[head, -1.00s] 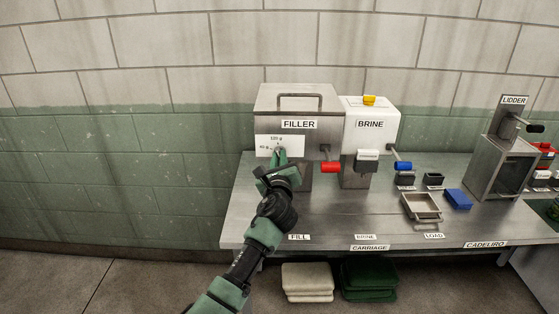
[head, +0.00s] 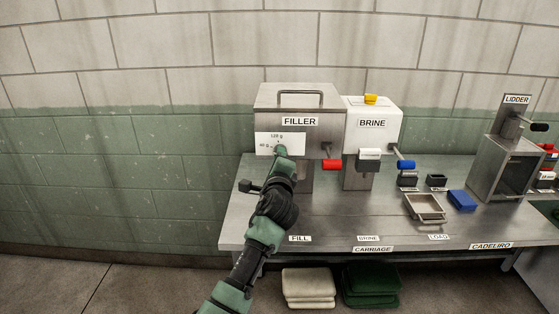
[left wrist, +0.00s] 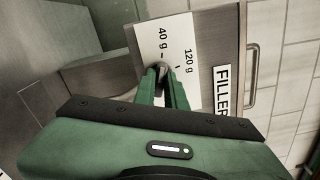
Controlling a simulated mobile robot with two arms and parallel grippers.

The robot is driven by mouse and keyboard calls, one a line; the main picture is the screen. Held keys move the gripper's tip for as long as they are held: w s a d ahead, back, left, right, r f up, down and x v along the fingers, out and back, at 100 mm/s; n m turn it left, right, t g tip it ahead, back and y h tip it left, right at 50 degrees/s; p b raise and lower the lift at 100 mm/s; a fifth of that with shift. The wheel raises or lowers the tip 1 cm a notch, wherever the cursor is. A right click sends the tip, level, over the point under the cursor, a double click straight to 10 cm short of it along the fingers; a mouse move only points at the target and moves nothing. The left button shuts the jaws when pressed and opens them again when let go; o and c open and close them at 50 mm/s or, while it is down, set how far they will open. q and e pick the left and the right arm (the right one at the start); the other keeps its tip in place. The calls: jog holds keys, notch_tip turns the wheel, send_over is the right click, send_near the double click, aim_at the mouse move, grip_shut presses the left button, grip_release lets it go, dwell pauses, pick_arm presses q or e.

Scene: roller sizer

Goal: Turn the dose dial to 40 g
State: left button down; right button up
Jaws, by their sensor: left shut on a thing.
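The FILLER (head: 300,100) is a steel box at the back left of the bench. Its white dose plate (head: 293,139) is on the front, marked 40 g and 120 g; it also shows in the left wrist view (left wrist: 152,32). My left gripper (head: 279,151) reaches up to the plate. In the left wrist view its green fingers (left wrist: 162,75) are shut on the small grey dose dial (left wrist: 161,67). The fingers cover most of the dial, so I cannot tell which mark it points to. My right gripper is out of view.
A red-handled lever (head: 332,164) sticks out right of the plate. The white BRINE unit (head: 372,108) stands beside the FILLER. A metal tray (head: 425,208) and a blue block (head: 461,200) lie farther right. The bench front (head: 325,225) near the FILLER is clear.

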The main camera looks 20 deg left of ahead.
pick_arm(q)
jog(key=shift+f+n, duration=0.1)
jog(key=shift+n, duration=0.4)
jog(key=c, duration=1.5)
grip_release()
jog(key=shift+o, duration=0.2)
jog(key=shift+s, duration=0.15)
jog(key=b+v, duration=0.1)
jog(key=v, duration=0.6)
jog(key=shift+s+b, duration=0.3)
jog(key=shift+b, duration=0.05)
jog(key=shift+d, duration=0.15)
